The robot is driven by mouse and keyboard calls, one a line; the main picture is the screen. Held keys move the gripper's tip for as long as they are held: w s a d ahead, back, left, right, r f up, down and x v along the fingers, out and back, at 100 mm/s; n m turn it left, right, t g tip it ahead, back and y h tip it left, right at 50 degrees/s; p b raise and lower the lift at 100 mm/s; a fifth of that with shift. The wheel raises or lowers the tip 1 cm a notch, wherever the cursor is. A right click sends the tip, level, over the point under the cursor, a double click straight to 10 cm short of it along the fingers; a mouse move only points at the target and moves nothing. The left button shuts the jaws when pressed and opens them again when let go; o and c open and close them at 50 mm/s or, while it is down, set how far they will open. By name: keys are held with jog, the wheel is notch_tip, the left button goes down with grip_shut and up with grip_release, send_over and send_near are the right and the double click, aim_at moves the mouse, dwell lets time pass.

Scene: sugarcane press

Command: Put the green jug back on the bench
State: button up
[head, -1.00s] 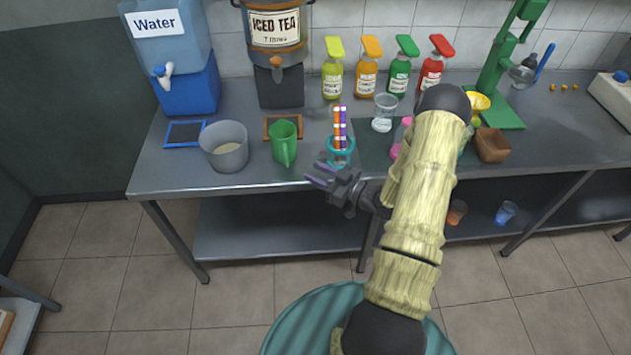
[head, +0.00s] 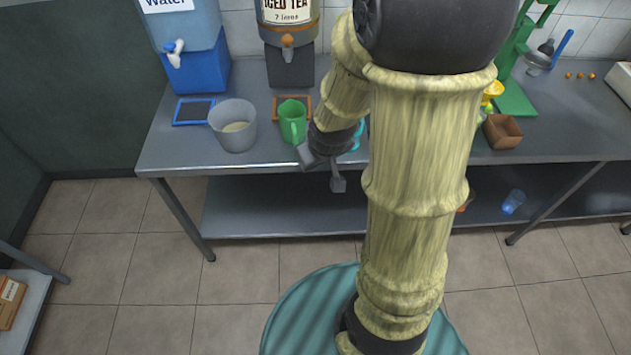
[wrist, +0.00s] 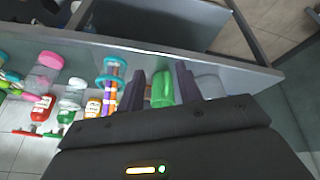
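The green jug (head: 293,122) stands upright on the metal bench (head: 182,148), beside the grey pot and in front of a brown-framed mat (head: 276,108). My gripper (head: 325,168) is open at the bench's front edge, just to the right of and nearer than the jug, its fingers spread and empty. In the wrist view the jug (wrist: 162,90) appears between the two dark fingers (wrist: 161,88), with no clear contact. Its lower part and handle are partly hidden there.
The grey pot (head: 233,126) with pale contents is left of the jug. A blue-framed mat (head: 193,112) and the water dispenser (head: 195,50) are further left. The iced tea urn (head: 289,42) stands behind. My arm hides the bench's middle; the teal holder with striped straws (wrist: 111,85) is close by.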

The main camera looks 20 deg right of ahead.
jog(key=s+a+r+m+g, duration=0.1)
jog(key=s+a+r+g, duration=0.1)
jog(key=s+a, duration=0.2)
jog(key=s, duration=0.3)
jog(key=shift+s+r+m+y, duration=0.25)
jog(key=shift+m+y, duration=0.05)
